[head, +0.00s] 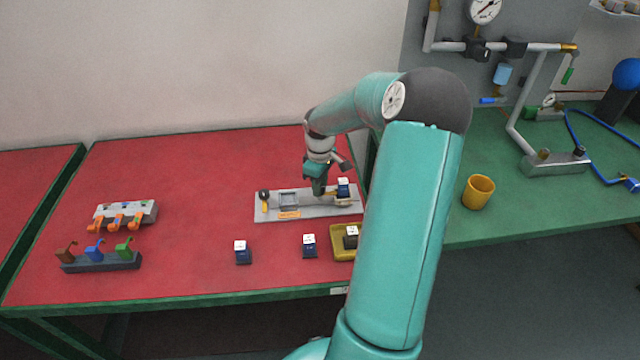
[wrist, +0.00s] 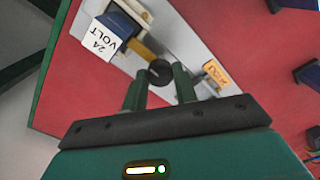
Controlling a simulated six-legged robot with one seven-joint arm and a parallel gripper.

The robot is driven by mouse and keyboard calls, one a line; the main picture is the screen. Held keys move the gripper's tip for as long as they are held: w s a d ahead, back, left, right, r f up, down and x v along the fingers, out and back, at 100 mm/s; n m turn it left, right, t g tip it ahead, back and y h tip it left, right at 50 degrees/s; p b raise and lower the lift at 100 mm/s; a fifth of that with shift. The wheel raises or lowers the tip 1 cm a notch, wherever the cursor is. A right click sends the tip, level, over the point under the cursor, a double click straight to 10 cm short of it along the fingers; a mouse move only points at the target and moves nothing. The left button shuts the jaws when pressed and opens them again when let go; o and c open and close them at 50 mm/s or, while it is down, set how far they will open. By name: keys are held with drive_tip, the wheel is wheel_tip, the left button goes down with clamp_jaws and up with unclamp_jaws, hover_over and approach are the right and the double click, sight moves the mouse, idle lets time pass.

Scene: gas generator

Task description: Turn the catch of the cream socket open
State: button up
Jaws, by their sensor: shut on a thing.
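The cream socket (wrist: 146,14) is at one end of a grey panel (head: 270,212), and a dark blue block (head: 343,192) with a white top sits in it. In the wrist view the block's label (wrist: 100,45) reads 24 VOLT. The catch is a black round knob (wrist: 160,73) with a yellow bar (wrist: 140,48) reaching to the block. My gripper (head: 320,192) is down at the panel, its fingers shut on the knob, one on each side. In the head view my gripper partly hides the catch.
An empty grey socket (head: 289,200) with its own black and yellow catch (head: 264,201) is on the panel's left. Two blue blocks (head: 242,252) (head: 309,245) and a yellow tray (head: 341,253) holding a dark block stand in front. Racks (head: 100,262) stand far left; the red table between is clear.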

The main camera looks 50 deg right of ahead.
drive_tip(key=shift+m, duration=0.3)
drive_tip(key=m, duration=0.3)
drive_tip(key=shift+w+m, duration=0.1)
drive_tip(key=shift+m, duration=0.2)
drive_tip(key=m, duration=0.4)
drive_tip(key=shift+m, duration=0.3)
drive_tip(key=m, duration=0.4)
drive_tip(key=shift+m, duration=2.5)
drive_tip(key=o, duration=1)
drive_tip(key=shift+c, duration=0.2)
